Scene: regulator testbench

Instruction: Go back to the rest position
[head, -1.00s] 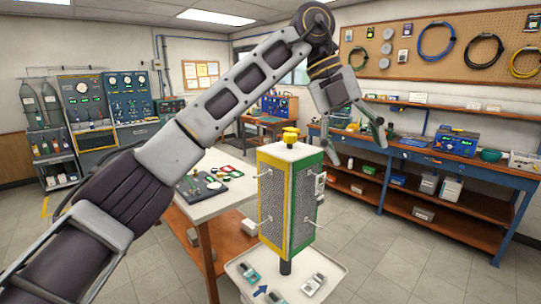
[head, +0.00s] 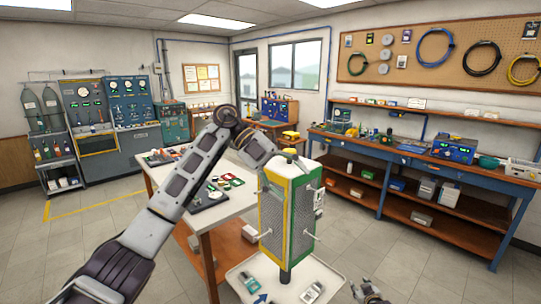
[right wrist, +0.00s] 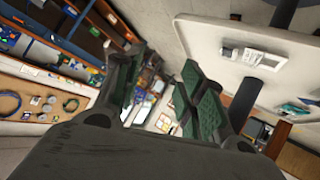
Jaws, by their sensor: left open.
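My left arm comes in from the left in the head view and bends at a joint above the white table. My left gripper (head: 282,157) is at the top of the green and yellow perforated tower, small and partly hard to make out against it. It is open and nothing shows in it. My right gripper (head: 370,293) shows at the bottom edge of the head view, right of the tower's tray. In the right wrist view my right gripper (right wrist: 160,92) has its two green-padded fingers apart, with nothing between them.
The green and yellow tower (head: 271,215) with side pegs stands on a white tray (head: 325,275) holding small meters. A white-topped table (head: 215,212) is left of it. A blue workbench (head: 430,160) lines the right wall. Floor to the right is open.

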